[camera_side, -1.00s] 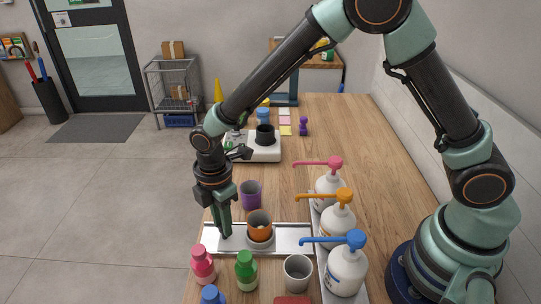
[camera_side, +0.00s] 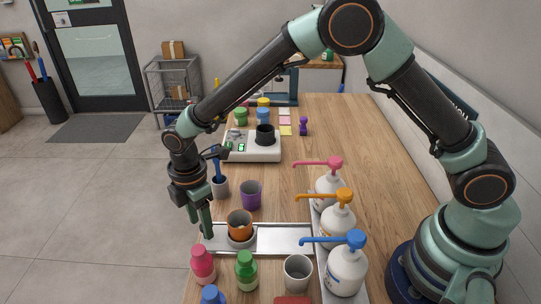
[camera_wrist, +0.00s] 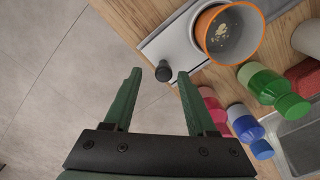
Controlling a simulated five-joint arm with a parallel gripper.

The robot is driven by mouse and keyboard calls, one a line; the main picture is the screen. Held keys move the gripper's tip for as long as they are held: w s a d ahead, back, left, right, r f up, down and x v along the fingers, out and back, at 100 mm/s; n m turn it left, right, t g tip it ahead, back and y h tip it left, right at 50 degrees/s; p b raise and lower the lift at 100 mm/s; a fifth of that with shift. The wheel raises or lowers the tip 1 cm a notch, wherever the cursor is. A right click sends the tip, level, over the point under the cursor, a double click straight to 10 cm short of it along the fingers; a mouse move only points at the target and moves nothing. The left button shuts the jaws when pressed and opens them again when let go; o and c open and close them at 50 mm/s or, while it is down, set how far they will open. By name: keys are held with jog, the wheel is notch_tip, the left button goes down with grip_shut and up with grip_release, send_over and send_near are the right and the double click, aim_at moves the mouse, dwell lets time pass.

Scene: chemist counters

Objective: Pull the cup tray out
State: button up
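The cup tray (camera_side: 238,243), a light grey holder, sits on a long silver rail (camera_side: 285,238) near the rail's left end. An orange cup (camera_side: 239,224) stands in it; the wrist view shows this cup (camera_wrist: 229,34) with a grey inside and pale specks. A dark round knob (camera_wrist: 163,72) sticks out at the tray's outer end. My gripper (camera_side: 208,236) is low at the left end of the rail, pointing down. In the wrist view its green fingers (camera_wrist: 160,74) are apart, with the knob between the tips and visible gaps on both sides.
Pink (camera_side: 203,265), green (camera_side: 246,270) and blue (camera_side: 212,295) bottles stand in front of the rail, near a grey cup (camera_side: 298,272). Pump bottles (camera_side: 338,222) stand right. A purple cup (camera_side: 251,194) stands behind. The counter's left edge and open floor lie beside my gripper.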

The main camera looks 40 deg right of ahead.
jog(key=shift+r, duration=0.1)
notch_tip(320, 180, up, 12)
dwell(0.5)
jog(key=s+d+r+m+t, duration=0.35)
jog(key=d+r+m, duration=0.5)
jog(key=d, duration=0.55)
jog(key=s+d+m+t, duration=0.2)
jog(key=s+d+m, duration=0.7)
jog(key=d, duration=0.1)
jog(key=shift+r, duration=0.4)
